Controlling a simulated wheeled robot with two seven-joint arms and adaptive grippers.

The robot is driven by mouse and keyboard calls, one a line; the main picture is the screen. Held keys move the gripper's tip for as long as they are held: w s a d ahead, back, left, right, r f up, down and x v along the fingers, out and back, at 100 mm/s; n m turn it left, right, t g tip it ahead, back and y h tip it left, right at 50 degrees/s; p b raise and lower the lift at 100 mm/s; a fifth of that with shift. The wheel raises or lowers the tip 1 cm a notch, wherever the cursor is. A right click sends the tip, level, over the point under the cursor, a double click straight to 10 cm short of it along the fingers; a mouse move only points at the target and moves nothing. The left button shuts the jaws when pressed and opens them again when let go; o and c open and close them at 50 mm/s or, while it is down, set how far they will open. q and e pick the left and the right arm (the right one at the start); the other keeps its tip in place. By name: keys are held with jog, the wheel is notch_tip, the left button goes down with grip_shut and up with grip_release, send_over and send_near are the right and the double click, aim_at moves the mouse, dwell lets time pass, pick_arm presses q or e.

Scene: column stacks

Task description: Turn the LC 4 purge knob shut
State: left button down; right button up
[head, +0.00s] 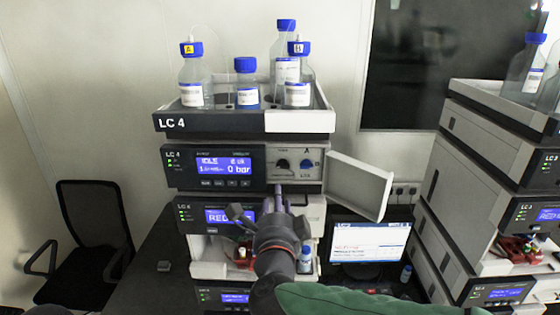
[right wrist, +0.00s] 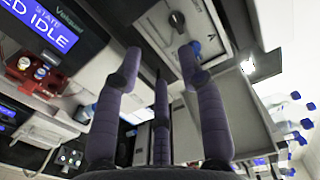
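The LC 4 stack has a top pump module (head: 215,184) with a lit display reading IDLE and 0 bar. On its light panel sit a dark round knob (head: 283,164) and a blue knob (head: 306,167); the small labels do not let me tell which is the purge knob. In the right wrist view the dark knob (right wrist: 177,20) shows beyond the fingers, and the blue knob is partly behind one finger. My right gripper (head: 278,195) is just below the knobs, apart from them. Its fingers (right wrist: 158,62) are spread and empty. My left gripper is out of view.
A white door panel (head: 357,187) hangs open right of the knobs. Blue-capped bottles (head: 192,82) stand in the tray (head: 205,122) on top. A monitor (head: 368,242) is at lower right, and another stack (head: 480,150) stands at the right. A chair (head: 92,235) is at left.

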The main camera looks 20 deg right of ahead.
aim_at(281, 169)
jog(key=shift+m, duration=0.4)
jog(key=x, duration=0.3)
jog(key=r+p+x, duration=0.1)
jog(key=x, duration=0.2)
jog(key=r+p+x, duration=0.1)
jog(key=x, duration=0.3)
jog(key=shift+d, duration=0.4)
grip_shut()
